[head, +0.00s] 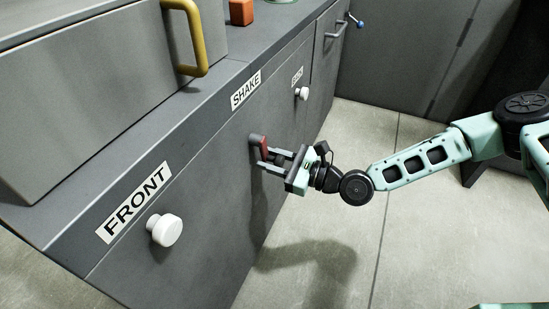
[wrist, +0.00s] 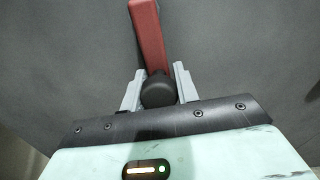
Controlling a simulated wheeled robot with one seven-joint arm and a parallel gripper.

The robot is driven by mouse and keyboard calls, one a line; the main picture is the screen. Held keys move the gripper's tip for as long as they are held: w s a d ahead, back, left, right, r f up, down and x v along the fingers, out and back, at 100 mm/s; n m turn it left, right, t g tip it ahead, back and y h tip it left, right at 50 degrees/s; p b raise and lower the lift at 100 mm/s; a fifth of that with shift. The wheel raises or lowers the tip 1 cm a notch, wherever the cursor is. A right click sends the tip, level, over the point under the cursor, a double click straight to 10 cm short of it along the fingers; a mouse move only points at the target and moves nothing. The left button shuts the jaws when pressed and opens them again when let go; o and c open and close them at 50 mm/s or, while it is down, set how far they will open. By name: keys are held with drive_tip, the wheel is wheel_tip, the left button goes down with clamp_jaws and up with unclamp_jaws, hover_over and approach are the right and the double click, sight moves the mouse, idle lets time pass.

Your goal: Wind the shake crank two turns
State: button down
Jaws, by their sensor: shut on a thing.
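The shake crank is a short red arm (head: 264,145) on the grey front panel, below the SHAKE label (head: 245,90). In the wrist view the red arm (wrist: 150,38) runs up from a round black knob (wrist: 158,90). My gripper (head: 266,159) points at the panel from the right in the head view. In the wrist view its fingers (wrist: 157,86) are shut on the black knob, one on each side. The knob is mostly hidden by the fingers in the head view.
White knobs sit by the FRONT label (head: 134,202), at the left (head: 165,230), and by another label farther along (head: 302,93). A yellow handle (head: 196,45) sticks out above. A red block (head: 241,12) stands on the top. The floor to the right is clear.

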drive_tip(key=m, duration=0.1)
drive_tip(key=s+m+b, duration=0.1)
drive_tip(key=m, duration=0.1)
drive_tip(key=shift+s+a+f, duration=0.2)
drive_tip(key=shift+s+a, duration=0.05)
drive_tip(key=shift+a, duration=0.05)
drive_tip(key=shift+s+a+r+m+b, duration=0.15)
drive_tip(key=shift+s+m+b, duration=0.2)
drive_tip(key=shift+m, duration=0.45)
drive_tip(key=shift+s+a+r+m+b, duration=0.15)
drive_tip(key=shift+s+m, duration=0.25)
drive_tip(key=shift+m, duration=0.4)
